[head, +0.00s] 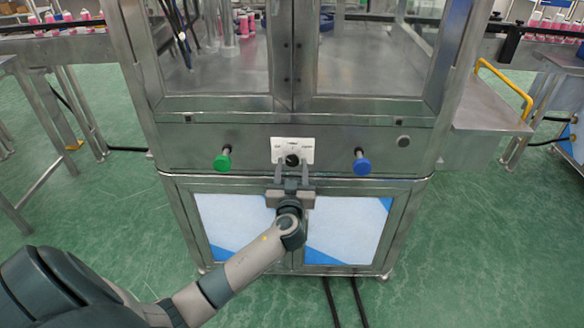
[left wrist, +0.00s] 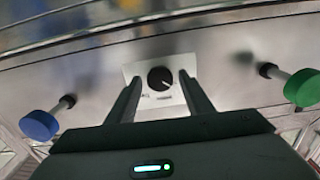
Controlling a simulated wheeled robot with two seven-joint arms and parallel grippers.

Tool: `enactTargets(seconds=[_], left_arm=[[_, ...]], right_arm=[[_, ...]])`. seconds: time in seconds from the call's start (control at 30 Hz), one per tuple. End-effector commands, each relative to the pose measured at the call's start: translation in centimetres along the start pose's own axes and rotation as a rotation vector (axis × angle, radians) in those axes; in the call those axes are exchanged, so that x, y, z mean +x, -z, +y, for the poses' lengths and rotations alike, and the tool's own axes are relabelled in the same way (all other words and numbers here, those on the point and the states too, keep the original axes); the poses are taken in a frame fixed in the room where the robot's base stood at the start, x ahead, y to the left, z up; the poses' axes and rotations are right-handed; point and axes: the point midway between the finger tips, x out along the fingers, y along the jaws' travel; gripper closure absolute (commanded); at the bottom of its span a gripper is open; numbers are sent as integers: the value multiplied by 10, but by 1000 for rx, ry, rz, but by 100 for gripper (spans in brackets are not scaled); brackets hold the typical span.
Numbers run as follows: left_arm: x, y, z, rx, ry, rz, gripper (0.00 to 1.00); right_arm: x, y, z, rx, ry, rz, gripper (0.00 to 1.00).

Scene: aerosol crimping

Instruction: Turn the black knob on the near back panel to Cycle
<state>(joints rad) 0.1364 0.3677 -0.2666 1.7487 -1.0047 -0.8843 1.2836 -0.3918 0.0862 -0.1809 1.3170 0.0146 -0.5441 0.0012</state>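The black knob (head: 292,160) sits on a white plate (head: 304,145) in the middle of the metal back panel (head: 190,145). My left gripper (head: 291,172) is in front of the panel, its two fingers pointing up at the plate. In the left wrist view the knob (left wrist: 160,78) shows whole, with a light pointer mark toward its lower right. The open fingers (left wrist: 156,90) reach toward both sides of the knob, with a gap between them. I cannot tell whether the fingertips touch the plate. The plate's lettering is too small to read. My right gripper is not in view.
A green push button (head: 222,162) stands out from the panel on the left and a blue one (head: 361,164) on the right. Glass doors are above, white-and-blue lower panels below. Conveyors with pink cans stand at both sides. The green floor in front is clear except for black cables (head: 358,300).

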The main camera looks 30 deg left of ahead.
Motion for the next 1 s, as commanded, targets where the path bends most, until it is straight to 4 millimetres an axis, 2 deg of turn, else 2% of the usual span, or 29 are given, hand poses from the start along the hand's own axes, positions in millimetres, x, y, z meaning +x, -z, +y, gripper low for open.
enactTargets(seconds=[0.03, 0.13, 0.57, 1.0], left_arm=[[0, 0, 0, 0, 0, 0, 66], [0, 0, 0, 0, 0, 0, 90], [0, 0, 0, 42, 1, 0, 90], [-1, -1, -1, 318, 2, -2, 90]], right_arm=[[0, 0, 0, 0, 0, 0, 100], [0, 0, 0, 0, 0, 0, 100], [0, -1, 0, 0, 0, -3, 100], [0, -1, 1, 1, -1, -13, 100]])
